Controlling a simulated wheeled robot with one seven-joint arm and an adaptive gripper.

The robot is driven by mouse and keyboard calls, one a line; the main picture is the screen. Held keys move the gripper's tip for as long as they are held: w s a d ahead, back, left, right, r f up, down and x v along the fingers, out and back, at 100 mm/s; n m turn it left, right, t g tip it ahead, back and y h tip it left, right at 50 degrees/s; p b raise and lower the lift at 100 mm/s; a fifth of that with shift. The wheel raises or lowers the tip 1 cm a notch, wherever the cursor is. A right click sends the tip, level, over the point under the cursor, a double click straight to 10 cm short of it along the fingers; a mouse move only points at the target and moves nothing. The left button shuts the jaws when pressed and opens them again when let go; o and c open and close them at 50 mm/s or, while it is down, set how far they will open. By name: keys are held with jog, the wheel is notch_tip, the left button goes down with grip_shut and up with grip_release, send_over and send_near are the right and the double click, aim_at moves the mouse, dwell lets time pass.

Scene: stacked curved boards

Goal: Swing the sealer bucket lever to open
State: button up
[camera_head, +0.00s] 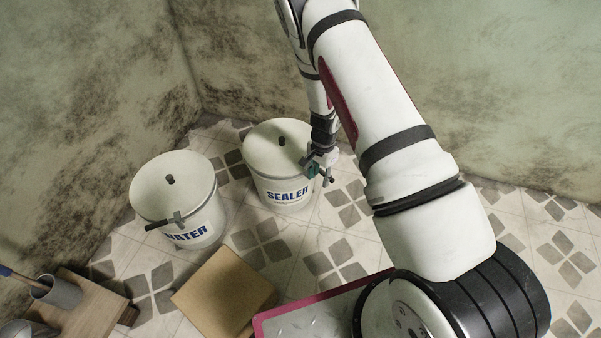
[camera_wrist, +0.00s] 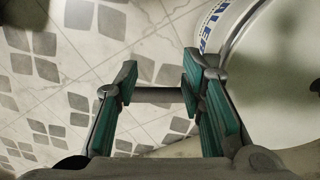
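The sealer bucket (camera_head: 284,192) is white with blue SEALER lettering and a lid with a dark knob. It stands on the floor near the corner. My gripper (camera_head: 319,169) is at its right front rim. In the wrist view, my gripper (camera_wrist: 158,82) has its teal-padded fingers apart. A dark bar, seemingly the lever (camera_wrist: 160,95), runs crosswise between the fingertips from the bucket side on the right. Whether a finger touches it is unclear. Part of the sealer bucket (camera_wrist: 265,50) fills the right of the wrist view.
A white water bucket (camera_head: 190,215) with its own dark lever (camera_head: 165,223) stands to the left. A cardboard-coloured box (camera_head: 222,292), a red-edged tray (camera_head: 300,318) and a wooden stand (camera_head: 90,305) with a grey cup (camera_head: 58,292) are in front. Tiled floor is free between them.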

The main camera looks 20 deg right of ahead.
aim_at(324, 174)
jog(key=d+r, duration=0.1)
jog(key=w+d+r+p, duration=0.1)
jog(key=r, duration=0.1)
jog(key=shift+w, duration=0.1)
jog(key=r, duration=0.1)
jog(key=p, duration=0.1)
jog(key=r+p, duration=0.1)
jog(key=shift+s+a+r, duration=0.25)
jog(key=shift+r, duration=0.05)
jog(key=shift+a, duration=0.1)
